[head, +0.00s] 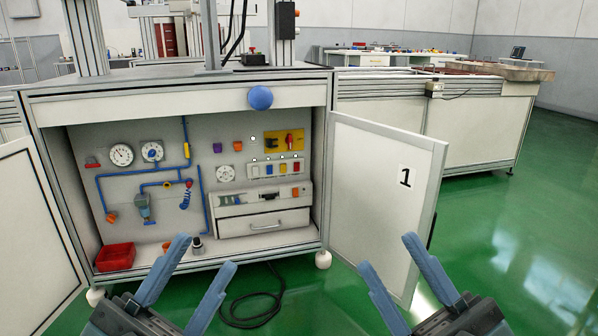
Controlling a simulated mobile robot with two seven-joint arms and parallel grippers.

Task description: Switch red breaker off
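The cabinet (180,96) stands open in front of me. A row of small coloured breakers sits in a pale panel on its back wall, at the right. The red breaker (296,167) appears at the right end, beside a yellow one (283,168) and a blue one (269,170). Its lever position is too small to tell. Above the row is a yellow plate with a red rotary switch (289,140). My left gripper (203,257) is open and empty, low before the cabinet. My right gripper (390,254) is open and empty, low before the right door. Both are well apart from the breakers.
The right door (380,180), marked 1, swings out between my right gripper and the breakers' side. The left door (35,240) is also open. A red bin (115,257) sits on the cabinet floor. A black cable (255,310) lies on the green floor.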

